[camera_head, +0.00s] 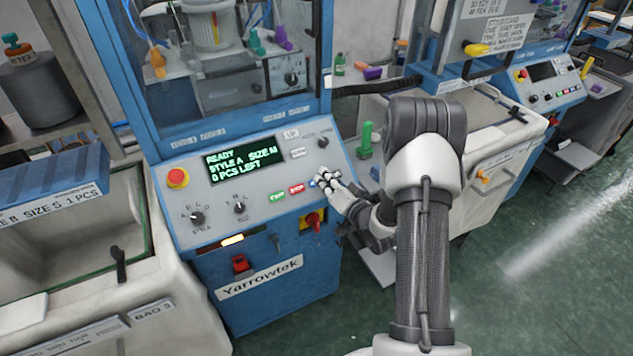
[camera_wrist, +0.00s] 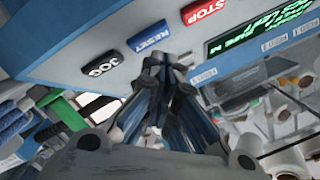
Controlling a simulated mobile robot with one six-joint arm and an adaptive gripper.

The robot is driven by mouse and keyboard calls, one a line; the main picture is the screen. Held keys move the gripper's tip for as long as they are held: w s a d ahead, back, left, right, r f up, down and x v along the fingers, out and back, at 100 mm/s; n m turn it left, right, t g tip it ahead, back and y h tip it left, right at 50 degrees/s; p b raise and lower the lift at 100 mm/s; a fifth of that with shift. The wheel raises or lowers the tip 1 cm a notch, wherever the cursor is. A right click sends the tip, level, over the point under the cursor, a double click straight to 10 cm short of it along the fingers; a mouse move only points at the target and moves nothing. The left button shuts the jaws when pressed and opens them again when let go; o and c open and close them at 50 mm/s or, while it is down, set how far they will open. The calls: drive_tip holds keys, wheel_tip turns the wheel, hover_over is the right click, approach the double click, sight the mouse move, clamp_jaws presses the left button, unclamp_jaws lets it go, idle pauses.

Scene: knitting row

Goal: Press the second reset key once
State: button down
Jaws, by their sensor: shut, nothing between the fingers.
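The near machine's sloped control panel (camera_head: 240,205) has a green-text display (camera_head: 243,157) reading READY, STYLE A, SIZE M, 0 PCS LEFT. Its blue RESET key (camera_wrist: 150,36) sits between the red STOP key (camera_wrist: 206,9) and the black JOG key (camera_wrist: 102,65) in the wrist view. In the head view the RESET key is mostly hidden by my gripper (camera_head: 322,177). My gripper is shut and empty, its fingertips (camera_wrist: 165,62) close beside the RESET key. I cannot tell whether they touch it. Which machine counts as second is not clear.
A red emergency button (camera_head: 177,177), a selector knob (camera_head: 197,218) and a red-yellow switch (camera_head: 313,219) are on the near machine. Another blue machine at the right has its own key panel (camera_head: 548,85). Green floor (camera_head: 560,220) is clear at the right.

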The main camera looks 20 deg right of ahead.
drive_tip(key=shift+s+r+p, duration=0.6)
drive_tip(key=shift+s+r, duration=0.2)
drive_tip(key=shift+r, duration=0.2)
drive_tip(key=shift+s+r+p, duration=0.6)
drive_tip(key=shift+s+r, duration=0.15)
drive_tip(key=shift+r, duration=0.2)
wheel_tip(320, 180, up, 7)
drive_tip(key=w+a+n+g+h, duration=0.1)
drive_tip(key=w+n+g+h, duration=0.1)
drive_tip(key=n+g, duration=0.1)
drive_tip(key=s+a+r+g+h, duration=0.2)
drive_tip(key=s+a+r+g, duration=0.15)
drive_tip(key=s+r, duration=0.45)
drive_tip(key=s+a+r+n+g, duration=0.1)
drive_tip(key=s+a, duration=0.3)
drive_tip(key=s, duration=0.4)
drive_tip(key=s+a+r+n+g+y, duration=0.1)
drive_tip(key=s+a, duration=0.3)
drive_tip(key=s, duration=0.5)
drive_tip(key=s+a+r+n+g+y, duration=0.1)
drive_tip(key=s+a+n+g, duration=0.1)
drive_tip(key=s+a, duration=0.3)
drive_tip(key=s+g, duration=0.1)
drive_tip(key=s, duration=0.3)
drive_tip(key=shift+s+r, duration=0.15)
drive_tip(key=shift+r, duration=0.05)
drive_tip(key=shift+g, duration=0.25)
